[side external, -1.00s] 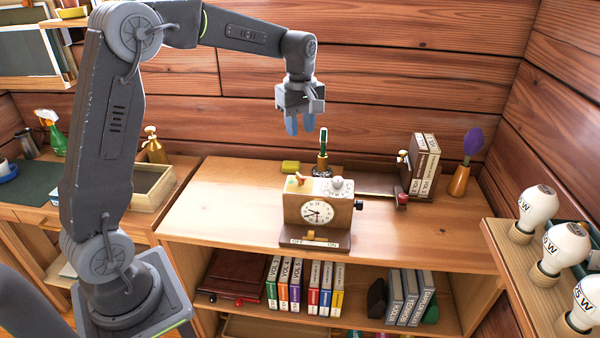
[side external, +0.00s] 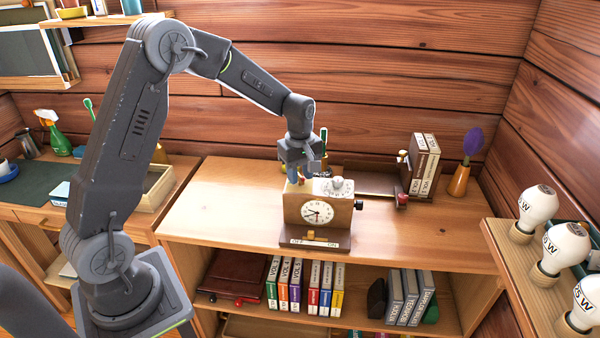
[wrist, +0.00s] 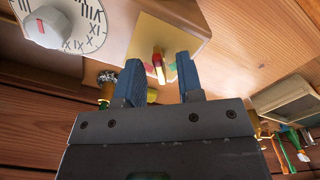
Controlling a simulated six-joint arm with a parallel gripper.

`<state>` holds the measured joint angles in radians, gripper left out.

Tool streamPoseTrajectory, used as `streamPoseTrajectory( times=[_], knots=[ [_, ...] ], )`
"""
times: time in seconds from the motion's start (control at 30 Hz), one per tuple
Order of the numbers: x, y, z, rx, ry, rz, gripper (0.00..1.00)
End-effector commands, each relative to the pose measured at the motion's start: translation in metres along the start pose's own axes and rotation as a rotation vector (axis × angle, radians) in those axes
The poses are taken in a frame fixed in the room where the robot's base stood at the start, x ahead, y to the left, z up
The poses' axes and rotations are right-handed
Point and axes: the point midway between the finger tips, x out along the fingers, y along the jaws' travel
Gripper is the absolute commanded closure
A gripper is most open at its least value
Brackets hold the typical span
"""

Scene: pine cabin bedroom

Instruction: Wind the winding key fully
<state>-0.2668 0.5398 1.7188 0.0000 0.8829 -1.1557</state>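The clock box (side external: 318,213) stands on the shelf top, with a round clock face on its front and an OFF/ON slider (side external: 310,239) on its base. In the wrist view, the copper-coloured winding key (wrist: 158,66) stands up from the pale top plate, with green and red marks beside it. My gripper (side external: 301,174) is low over the left part of the box top. In the wrist view its blue fingers (wrist: 159,68) are open, one on each side of the key, with visible gaps. The fingers largely hide the key in the side view.
A numbered dial with a grey knob (wrist: 47,27) sits beside the key on the box top. A black knob (side external: 359,205) sticks out on the box's right side. A green-handled item in a holder (wrist: 106,92) stands behind. The shelf top to the left is clear.

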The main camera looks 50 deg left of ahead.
Motion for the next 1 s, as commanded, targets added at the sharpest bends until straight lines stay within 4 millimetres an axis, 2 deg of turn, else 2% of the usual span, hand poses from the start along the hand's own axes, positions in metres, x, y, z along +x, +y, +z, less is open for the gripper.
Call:
streamPoseTrajectory(
  times=[0.17, 0.5, 1.0],
  knots=[
    [-0.0001, 0.0, 0.0, 0.0, 0.0, 0.0, 0.67],
    [-0.0004, 0.0, 0.0, 0.0, 0.0, 0.0, 0.99],
    [-0.0007, 0.0001, 0.0, 0.049, 0.0, 0.0, 1.0]
  ],
)
